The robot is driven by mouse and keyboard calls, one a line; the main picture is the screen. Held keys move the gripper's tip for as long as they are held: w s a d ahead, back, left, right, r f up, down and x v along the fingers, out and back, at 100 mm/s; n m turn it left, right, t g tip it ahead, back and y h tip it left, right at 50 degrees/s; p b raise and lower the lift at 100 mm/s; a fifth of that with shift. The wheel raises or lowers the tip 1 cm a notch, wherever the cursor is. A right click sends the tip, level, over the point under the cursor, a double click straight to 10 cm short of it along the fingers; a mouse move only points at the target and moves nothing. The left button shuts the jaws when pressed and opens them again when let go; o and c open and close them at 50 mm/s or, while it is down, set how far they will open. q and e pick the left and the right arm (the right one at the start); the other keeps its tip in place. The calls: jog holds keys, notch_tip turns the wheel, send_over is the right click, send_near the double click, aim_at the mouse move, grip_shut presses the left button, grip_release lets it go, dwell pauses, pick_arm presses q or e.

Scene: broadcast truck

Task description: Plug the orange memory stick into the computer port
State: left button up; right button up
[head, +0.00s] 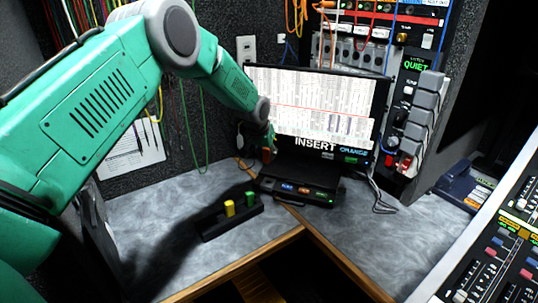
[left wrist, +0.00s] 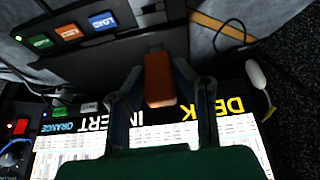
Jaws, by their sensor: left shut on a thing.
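The orange memory stick (left wrist: 160,82) is between the fingers of my left gripper (left wrist: 162,92) in the left wrist view. Its tip points toward the black computer box (left wrist: 110,58); I cannot tell whether the tip touches it or is in a port. In the head view the stick (head: 266,155) hangs below my left gripper (head: 269,138), at the back left of the computer box (head: 285,171). The box has lit blue, orange and green buttons on its front. The monitor (head: 318,110) behind it reads "INSERT ORANGE". My right gripper is out of view.
A black holder (head: 215,232) with a yellow stick (head: 229,208) and a green stick (head: 250,199) stands on the grey counter in front. Cables (head: 378,198) lie right of the box. A mixing console (head: 495,265) is at the far right. The counter's front left is clear.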

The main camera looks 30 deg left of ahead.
aim_at(269, 162)
pick_arm(q)
jog(key=shift+f, duration=0.3)
jog(key=shift+d+f+b, duration=0.3)
jog(key=shift+f+b, duration=0.05)
jog(key=shift+f, duration=0.15)
jog(key=shift+d+f+b, duration=0.25)
jog(key=shift+f+b, duration=0.1)
jog(key=shift+f, duration=0.6)
jog(key=shift+a+f+b, duration=0.1)
jog(key=shift+f+b, duration=0.45)
jog(key=shift+f, duration=0.1)
jog(key=shift+a+f, duration=0.35)
jog(key=shift+f, duration=0.15)
jog(key=shift+d+r, duration=0.15)
jog(key=shift+d, duration=0.25)
